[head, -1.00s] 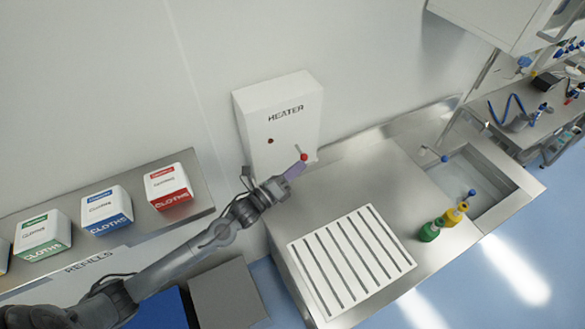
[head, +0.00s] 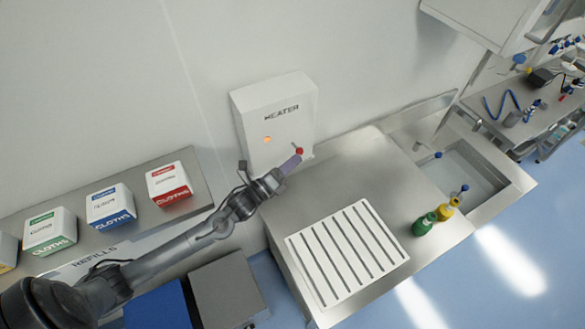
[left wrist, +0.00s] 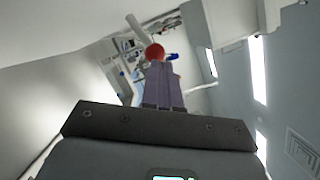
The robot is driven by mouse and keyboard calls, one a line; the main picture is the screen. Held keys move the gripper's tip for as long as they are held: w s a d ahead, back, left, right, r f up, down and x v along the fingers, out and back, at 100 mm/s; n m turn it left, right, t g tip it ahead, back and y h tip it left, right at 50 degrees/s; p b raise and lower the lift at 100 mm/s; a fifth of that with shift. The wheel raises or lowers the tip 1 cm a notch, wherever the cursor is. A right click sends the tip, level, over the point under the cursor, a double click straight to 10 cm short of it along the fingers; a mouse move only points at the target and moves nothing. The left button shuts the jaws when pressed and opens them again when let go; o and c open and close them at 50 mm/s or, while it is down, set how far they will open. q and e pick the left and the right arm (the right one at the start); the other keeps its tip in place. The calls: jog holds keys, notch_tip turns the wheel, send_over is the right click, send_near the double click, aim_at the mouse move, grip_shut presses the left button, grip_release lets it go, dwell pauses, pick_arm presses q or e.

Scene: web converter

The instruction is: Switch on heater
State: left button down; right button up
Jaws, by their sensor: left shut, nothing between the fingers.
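The heater (head: 275,112) is a white wall box lettered HEATER, above the left end of the steel counter. Its round indicator (head: 267,140) glows orange. A lever with a red ball knob (head: 299,151) sticks out at its lower right. My left gripper (head: 293,162) is shut and empty, with its purple fingers just below the knob. In the left wrist view the red knob (left wrist: 155,52) shows right at the tips of the shut fingers (left wrist: 160,68); I cannot tell whether they touch. My right gripper is not in view.
A white slotted rack (head: 346,255) lies on the steel counter (head: 395,165). Green (head: 424,224) and yellow (head: 447,209) bottles stand near the sink (head: 470,180). Boxes of cloths (head: 168,184) line the shelf at left. The counter between heater and rack is clear.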

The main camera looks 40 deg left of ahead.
dwell(0.3)
pick_arm(q)
jog(key=b+v, duration=0.2)
jog(key=v, duration=0.5)
jog(key=shift+s, duration=0.3)
dwell(0.4)
